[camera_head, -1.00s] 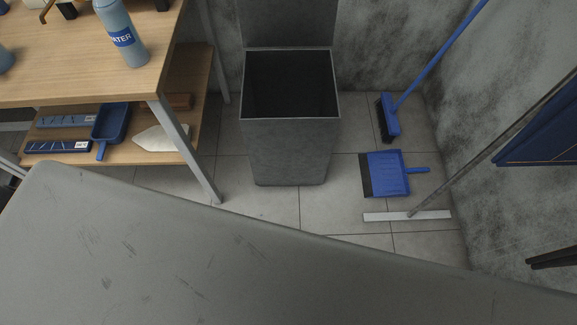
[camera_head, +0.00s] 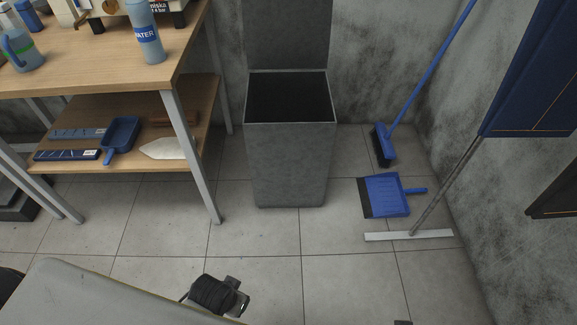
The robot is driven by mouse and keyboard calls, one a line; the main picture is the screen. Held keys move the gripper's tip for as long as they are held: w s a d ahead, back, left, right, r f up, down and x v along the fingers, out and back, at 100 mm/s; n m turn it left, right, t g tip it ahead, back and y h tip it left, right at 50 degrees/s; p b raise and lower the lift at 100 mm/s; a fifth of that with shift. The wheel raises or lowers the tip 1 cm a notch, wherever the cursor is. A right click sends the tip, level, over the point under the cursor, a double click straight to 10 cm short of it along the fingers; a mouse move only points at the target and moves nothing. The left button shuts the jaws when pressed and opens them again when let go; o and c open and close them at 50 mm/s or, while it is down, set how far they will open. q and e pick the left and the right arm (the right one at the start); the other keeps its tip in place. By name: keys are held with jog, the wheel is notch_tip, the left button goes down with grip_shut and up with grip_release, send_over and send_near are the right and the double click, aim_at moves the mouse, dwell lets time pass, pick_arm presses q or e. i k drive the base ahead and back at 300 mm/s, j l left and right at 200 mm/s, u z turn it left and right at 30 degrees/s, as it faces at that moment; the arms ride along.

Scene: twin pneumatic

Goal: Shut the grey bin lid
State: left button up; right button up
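The grey bin (camera_head: 290,165) stands on the tiled floor near the back wall, upright, with its dark opening facing up. Its grey lid (camera_head: 288,35) is open, standing up behind the opening; its top is cut off by the picture edge.
A wooden shelf bench (camera_head: 95,75) with bottles stands left of the bin. A blue dustpan (camera_head: 386,195), broom (camera_head: 384,146) and squeegee (camera_head: 409,235) are to the right. A grey scratched surface (camera_head: 80,300) fills the lower left. Floor in front of the bin is clear.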

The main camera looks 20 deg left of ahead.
aim_at(279, 34)
jog(key=i+j, duration=0.15)
jog(key=i, duration=0.4)
jog(key=i+u, duration=0.25)
jog(key=u, duration=0.15)
jog(key=i+u, duration=0.4)
jog(key=i+l+u, duration=0.1)
jog(key=u, duration=0.3)
jog(key=i, duration=0.05)
